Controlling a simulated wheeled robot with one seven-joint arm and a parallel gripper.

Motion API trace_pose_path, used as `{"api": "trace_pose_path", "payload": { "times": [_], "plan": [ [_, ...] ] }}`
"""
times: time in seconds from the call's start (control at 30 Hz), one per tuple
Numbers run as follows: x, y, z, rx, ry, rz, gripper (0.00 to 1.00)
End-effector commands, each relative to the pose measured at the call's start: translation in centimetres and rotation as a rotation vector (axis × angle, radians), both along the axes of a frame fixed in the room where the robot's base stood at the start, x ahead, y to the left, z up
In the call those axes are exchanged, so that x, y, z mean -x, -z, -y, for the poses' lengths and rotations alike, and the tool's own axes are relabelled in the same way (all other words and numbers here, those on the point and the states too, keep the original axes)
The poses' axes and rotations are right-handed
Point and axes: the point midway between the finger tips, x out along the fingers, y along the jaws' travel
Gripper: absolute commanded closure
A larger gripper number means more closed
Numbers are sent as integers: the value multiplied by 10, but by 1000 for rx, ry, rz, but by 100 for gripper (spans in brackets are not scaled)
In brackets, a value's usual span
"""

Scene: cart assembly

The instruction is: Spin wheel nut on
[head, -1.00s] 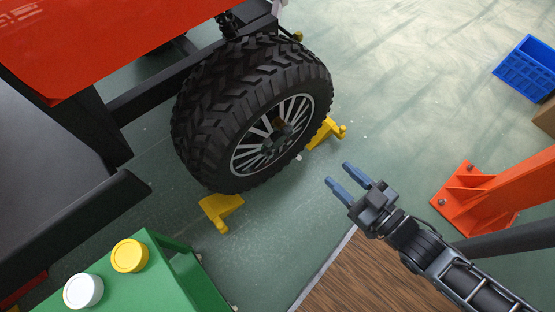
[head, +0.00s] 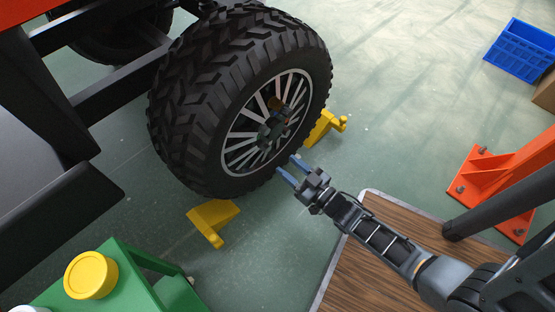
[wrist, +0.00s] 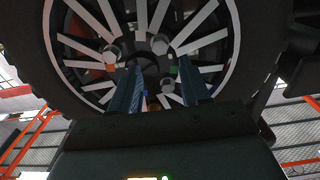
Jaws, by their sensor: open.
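The black-tyred wheel (head: 190,110) with a silver-spoked rim stands upright on the cart's axle; its hub and spokes also show in the wrist view (wrist: 206,40). Several grey nut-like pieces sit around the dark hub, one a grey nut (wrist: 113,53) at upper left and another (wrist: 160,45) at upper right. A small brass-coloured piece (wrist: 152,103) shows low between the fingers, partly hidden. My gripper (head: 286,164) is open, its blue fingers pointing at the lower right of the rim. In the wrist view my gripper (wrist: 159,62) frames the hub. I see nothing held.
Yellow chocks (head: 213,220) and (head: 325,126) stand on the floor by the tyre. A green box with a yellow button (head: 91,275) is at lower left. A wooden-topped surface (head: 365,270) lies under my arm. An orange stand (head: 500,175) and blue crate (head: 520,50) are at right.

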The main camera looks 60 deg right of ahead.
Motion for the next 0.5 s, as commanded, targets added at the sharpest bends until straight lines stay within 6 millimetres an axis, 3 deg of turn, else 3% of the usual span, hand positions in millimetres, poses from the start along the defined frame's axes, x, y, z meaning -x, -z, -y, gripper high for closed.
{"api": "trace_pose_path", "payload": {
  "times": [0.5],
  "plan": [
    [-67, 0, 20, 1, 1, 2, 53]
  ]
}}
